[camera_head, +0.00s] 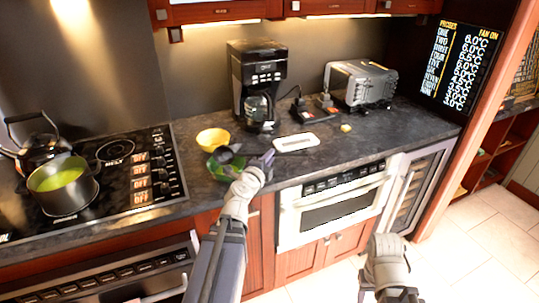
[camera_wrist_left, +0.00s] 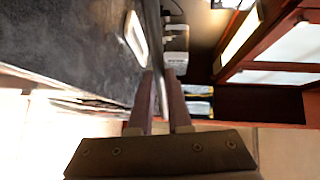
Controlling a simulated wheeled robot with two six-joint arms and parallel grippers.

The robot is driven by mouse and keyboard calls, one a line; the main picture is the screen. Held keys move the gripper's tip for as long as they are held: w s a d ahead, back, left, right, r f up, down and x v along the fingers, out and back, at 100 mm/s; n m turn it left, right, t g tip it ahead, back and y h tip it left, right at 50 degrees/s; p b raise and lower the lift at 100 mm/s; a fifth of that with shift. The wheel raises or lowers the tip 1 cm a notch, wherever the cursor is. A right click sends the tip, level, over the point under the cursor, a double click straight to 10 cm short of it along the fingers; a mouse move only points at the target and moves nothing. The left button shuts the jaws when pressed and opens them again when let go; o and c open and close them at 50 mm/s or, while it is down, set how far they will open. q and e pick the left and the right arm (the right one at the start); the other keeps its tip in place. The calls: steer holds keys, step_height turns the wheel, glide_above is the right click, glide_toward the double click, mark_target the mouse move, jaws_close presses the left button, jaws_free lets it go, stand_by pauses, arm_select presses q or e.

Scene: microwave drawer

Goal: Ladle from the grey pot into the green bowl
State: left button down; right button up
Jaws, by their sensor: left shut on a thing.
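The grey pot (camera_head: 64,198) stands on the stove at the left of the head view, with yellow-green contents inside. The green bowl (camera_head: 219,172) sits on the dark counter right of the stove. The dark ladle (camera_head: 226,154) is at the green bowl, its head over or in the bowl; I cannot tell whether it touches. My left gripper (camera_head: 267,158) is shut on the ladle's handle, just right of the bowl.
A yellow bowl (camera_head: 212,140) stands just behind the green bowl. A white tray (camera_head: 296,143) lies to the right. A coffee maker (camera_head: 255,75) and a toaster (camera_head: 360,83) stand at the back. A kettle (camera_head: 40,146) is behind the pot. The counter's front right is clear.

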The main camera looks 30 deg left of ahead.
arm_select(q)
step_height(320, 180, up, 3)
steer(key=n+g+h+p, duration=0.1)
steer(key=g+p, duration=0.4)
steer(key=p, duration=0.1)
steer(key=n+g+h+p, duration=0.1)
steer(key=g+h+p, duration=0.1)
steer(key=g+p, duration=0.2)
steer(key=n+g+h+p, duration=0.1)
steer(key=g+h+p, duration=0.1)
steer(key=g+p, duration=0.3)
steer(key=shift+f+n+g+p, duration=0.1)
steer(key=shift+n+g+p, duration=0.2)
steer(key=shift+p, duration=2.05)
steer(key=shift+s, duration=0.1)
